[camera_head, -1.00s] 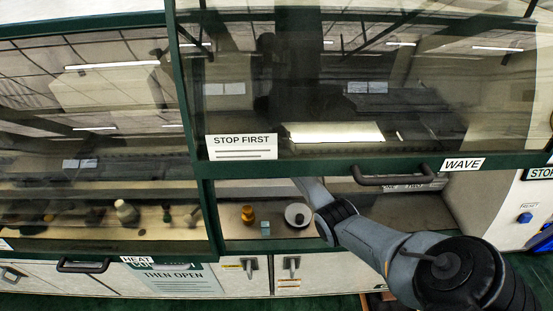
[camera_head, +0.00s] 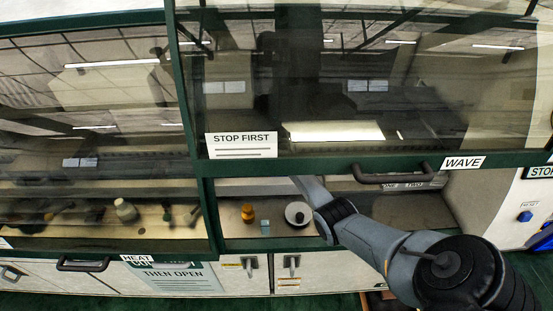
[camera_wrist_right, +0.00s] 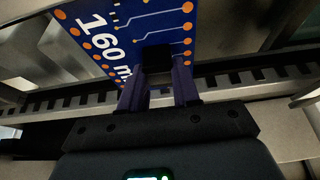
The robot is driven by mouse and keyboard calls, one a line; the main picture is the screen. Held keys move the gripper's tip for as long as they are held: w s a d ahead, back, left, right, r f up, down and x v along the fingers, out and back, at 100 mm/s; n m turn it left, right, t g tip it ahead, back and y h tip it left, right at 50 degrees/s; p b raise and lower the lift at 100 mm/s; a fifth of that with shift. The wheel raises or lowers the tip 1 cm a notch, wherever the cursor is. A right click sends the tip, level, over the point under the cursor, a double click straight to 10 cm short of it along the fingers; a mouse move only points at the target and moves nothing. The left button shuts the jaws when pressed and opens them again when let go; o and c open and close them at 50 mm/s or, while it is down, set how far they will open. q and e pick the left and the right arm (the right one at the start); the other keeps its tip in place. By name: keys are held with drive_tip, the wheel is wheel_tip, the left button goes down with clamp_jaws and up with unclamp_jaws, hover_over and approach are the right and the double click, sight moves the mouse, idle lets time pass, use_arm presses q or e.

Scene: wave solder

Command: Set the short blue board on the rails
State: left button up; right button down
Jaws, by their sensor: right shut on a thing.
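In the right wrist view the blue board (camera_wrist_right: 130,35) is printed "160 m", with the rest of the marking cut off, and has orange dots and pale traces. My right gripper (camera_wrist_right: 158,72) is shut on its near edge. A toothed metal rail (camera_wrist_right: 235,82) runs across behind the fingers, and the board covers part of it. I cannot tell whether the board touches the rail. In the head view my right arm reaches under the raised wave hood; its gripper and the board are hidden there. My left gripper is in neither current view.
The wave hood's glass (camera_head: 300,60) and handle (camera_head: 390,175) are above my right arm. An orange bottle (camera_head: 248,213), a small light-blue block (camera_head: 265,227) and a white round dish (camera_head: 298,213) sit on the ledge left of it. The heat hood (camera_head: 90,130) covers the left.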

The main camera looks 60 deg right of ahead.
drive_tip(key=c, duration=0.7)
unclamp_jaws()
drive_tip(key=shift+c, duration=0.2)
drive_tip(key=v, duration=1)
drive_tip(key=shift+r+p, duration=0.35)
drive_tip(key=shift+r, duration=0.05)
drive_tip(key=shift+s, duration=0.1)
